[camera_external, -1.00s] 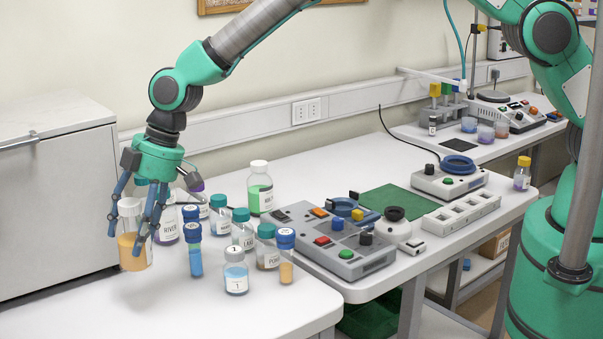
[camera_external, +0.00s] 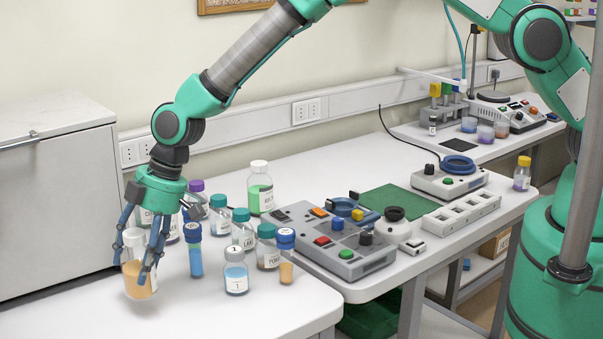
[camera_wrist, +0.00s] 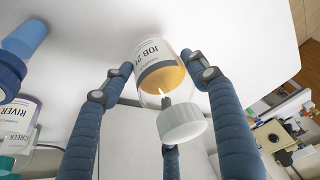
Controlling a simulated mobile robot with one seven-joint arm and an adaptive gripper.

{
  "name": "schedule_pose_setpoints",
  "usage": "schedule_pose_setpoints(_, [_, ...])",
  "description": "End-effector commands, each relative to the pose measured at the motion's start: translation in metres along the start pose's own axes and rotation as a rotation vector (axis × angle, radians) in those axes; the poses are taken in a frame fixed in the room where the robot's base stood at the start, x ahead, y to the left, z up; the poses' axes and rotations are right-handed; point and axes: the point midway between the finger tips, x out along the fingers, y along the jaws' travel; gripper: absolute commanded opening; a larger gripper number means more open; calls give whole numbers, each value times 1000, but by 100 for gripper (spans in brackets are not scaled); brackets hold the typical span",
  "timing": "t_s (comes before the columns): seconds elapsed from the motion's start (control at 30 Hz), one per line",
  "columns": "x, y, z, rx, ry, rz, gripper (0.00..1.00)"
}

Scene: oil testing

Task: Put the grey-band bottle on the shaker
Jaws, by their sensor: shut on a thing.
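The grey-band bottle (camera_external: 139,279) has a white cap, amber liquid and a white label. The dark grey band shows on its label in the wrist view (camera_wrist: 160,70). My gripper (camera_external: 133,266) is shut on this bottle, its blue fingers around the sides, at the left of the front bench. The bottle looks nearly upright; whether its base touches the bench is unclear. A low white device with a blue ring on top (camera_external: 458,164) and black and green knobs stands at the right, perhaps the shaker. I cannot tell for sure.
Several capped bottles and tubes crowd right of my gripper, including a blue-liquid bottle (camera_external: 236,278) and a green-liquid bottle (camera_external: 260,190). A grey button panel (camera_external: 349,269), a small white device with a black top (camera_external: 396,230) and a white slotted rack (camera_external: 462,213) stand beyond.

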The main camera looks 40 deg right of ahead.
Motion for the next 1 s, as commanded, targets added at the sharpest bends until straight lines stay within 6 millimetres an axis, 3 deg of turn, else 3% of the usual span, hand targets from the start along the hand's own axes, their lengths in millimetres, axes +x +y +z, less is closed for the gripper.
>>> schedule_pose_setpoints(0.37, [1,0,0,0,2,1,17])
schedule_pose_setpoints(0.7, [30,1,11,0,2,1,17])
schedule_pose_setpoints(1.0, [34,1,13,-1,3,2,17])
